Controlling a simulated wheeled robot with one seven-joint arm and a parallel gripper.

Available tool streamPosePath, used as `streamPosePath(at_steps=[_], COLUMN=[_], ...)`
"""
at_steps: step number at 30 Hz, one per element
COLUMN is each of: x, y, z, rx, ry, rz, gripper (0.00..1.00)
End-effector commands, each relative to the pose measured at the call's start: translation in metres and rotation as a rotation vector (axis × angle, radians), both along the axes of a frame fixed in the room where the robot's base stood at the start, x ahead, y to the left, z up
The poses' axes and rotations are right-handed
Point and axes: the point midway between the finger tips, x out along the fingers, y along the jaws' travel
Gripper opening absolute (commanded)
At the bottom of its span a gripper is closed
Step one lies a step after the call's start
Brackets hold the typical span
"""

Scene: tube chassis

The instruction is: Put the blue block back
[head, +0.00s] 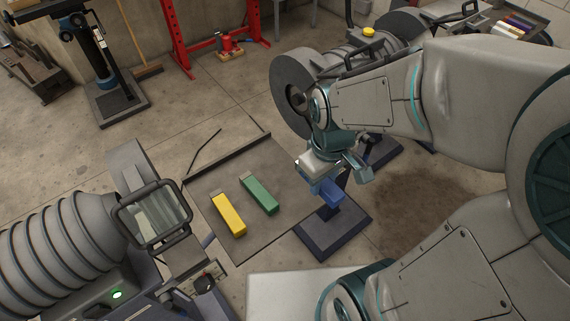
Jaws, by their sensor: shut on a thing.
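My gripper (334,179) is right of the picture's middle, pointing down, and shut on the blue block (327,193). Part of the block is hidden by the gripper. The block is in front of a dark post with a square base (334,236); I cannot tell whether they touch. A yellow block (229,215) and a green block (259,195) lie side by side on a flat grey panel (236,247), to the left of my gripper. The panel is bare between the green block and the post's base.
A ribbed grey machine with a square glass window (157,216) stands at the lower left. A raised dark bar (229,158) runs along the panel's far edge. A large wheel-like drum (298,92) stands behind my gripper. A white surface (290,294) lies at the front.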

Motion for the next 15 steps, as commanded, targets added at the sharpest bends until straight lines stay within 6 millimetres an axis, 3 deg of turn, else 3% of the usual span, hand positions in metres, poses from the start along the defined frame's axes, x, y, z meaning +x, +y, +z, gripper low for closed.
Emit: streamPosePath(at_steps=[15], x=[0.058], y=[0.043], z=[-0.043], rx=[-0.001], ry=[0.004], rz=[0.019], gripper=[0.08])
